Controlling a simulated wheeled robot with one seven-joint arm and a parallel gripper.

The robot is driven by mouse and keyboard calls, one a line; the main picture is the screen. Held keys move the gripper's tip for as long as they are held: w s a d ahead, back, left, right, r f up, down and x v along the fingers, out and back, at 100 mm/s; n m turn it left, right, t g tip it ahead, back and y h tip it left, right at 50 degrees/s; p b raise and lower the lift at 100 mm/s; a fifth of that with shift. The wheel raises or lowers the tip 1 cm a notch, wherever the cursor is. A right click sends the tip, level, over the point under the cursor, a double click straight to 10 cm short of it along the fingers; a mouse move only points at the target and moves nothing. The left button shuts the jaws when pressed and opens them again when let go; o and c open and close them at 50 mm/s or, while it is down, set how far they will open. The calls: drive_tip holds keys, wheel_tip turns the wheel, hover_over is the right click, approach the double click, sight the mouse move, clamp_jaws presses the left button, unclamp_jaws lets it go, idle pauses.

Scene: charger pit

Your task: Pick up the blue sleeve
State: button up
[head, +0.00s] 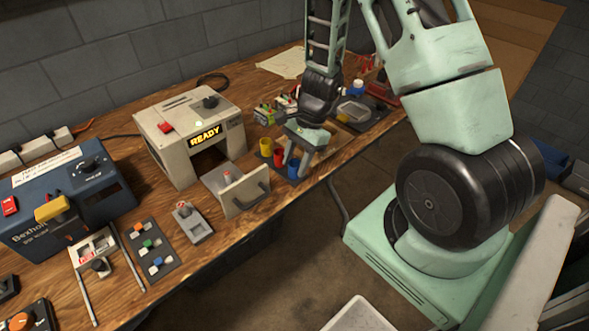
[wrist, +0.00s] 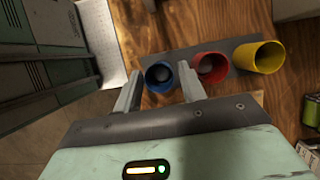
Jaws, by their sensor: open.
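The blue sleeve (wrist: 153,82) stands upright at the left end of a row of three on a dark strip in the wrist view. A rounded grey shape shows inside its open top. The red sleeve (wrist: 203,73) and the yellow sleeve (wrist: 258,58) stand to its right. My gripper (wrist: 160,80) is open, with one finger on each side of the blue sleeve; I cannot tell how deep the fingers reach or whether they touch it. In the head view my gripper (head: 304,156) points down over the blue sleeve (head: 293,169), which is partly hidden by the fingers.
The right finger sits in the narrow space between blue and red. In the head view, a beige machine (head: 188,135) reading READY has its drawer (head: 244,192) pulled out left of the sleeves. Small colored parts (head: 265,114) and a tray (head: 353,111) lie behind. The table's front edge is close.

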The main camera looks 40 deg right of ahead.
drive_tip(key=shift+x, duration=0.85)
drive_tip(key=c, duration=0.7)
